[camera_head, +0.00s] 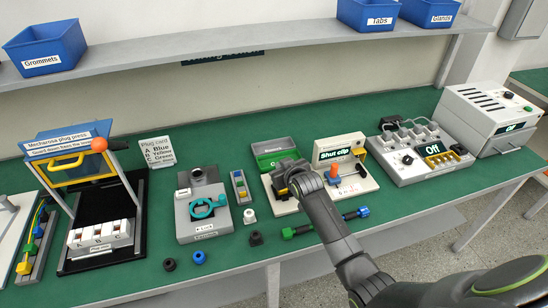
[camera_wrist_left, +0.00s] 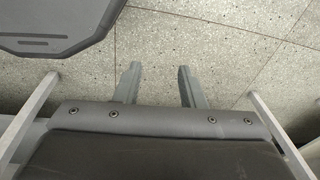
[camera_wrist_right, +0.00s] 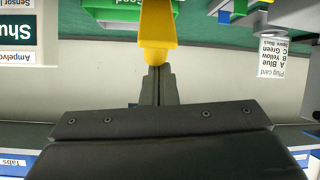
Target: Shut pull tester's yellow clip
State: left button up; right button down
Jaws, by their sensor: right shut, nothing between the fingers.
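The pull tester (camera_head: 352,183) stands on the green bench in the head view, a cream unit whose screen (camera_head: 343,153) reads "Shut clip". Its yellow clip (camera_wrist_right: 157,28) points down toward my fingers in the right wrist view. In the head view my right gripper (camera_head: 284,176) covers most of the clip area. In the right wrist view the right gripper (camera_wrist_right: 157,72) is shut and empty, its fingertips right at the clip's rounded end; whether they touch I cannot tell. My left gripper (camera_wrist_left: 157,84) is open and empty above the speckled floor, outside the head view.
A green bin (camera_head: 274,150) stands behind the tester. A grey fixture with a teal ring (camera_head: 204,208) is to its left. A cable with green and blue ends (camera_head: 325,222) lies in front. A grey unit reading "Off" (camera_head: 420,152) stands to the right.

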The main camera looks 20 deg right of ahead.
jog(key=s+f+t+b, duration=0.2)
jog(key=b, duration=0.1)
jog(key=shift+s+f+t, duration=0.1)
jog(key=shift+s+t, duration=0.1)
jog(key=shift+t, duration=0.2)
jog(key=shift+s+a+f+t+b, duration=0.1)
jog(key=shift+s+f+t+b, duration=0.1)
jog(key=shift+s+t+b, duration=0.4)
jog(key=shift+s+f, duration=0.35)
jog(key=shift+f, duration=0.1)
jog(key=shift+s+f, duration=0.5)
jog(key=shift+f, duration=0.3)
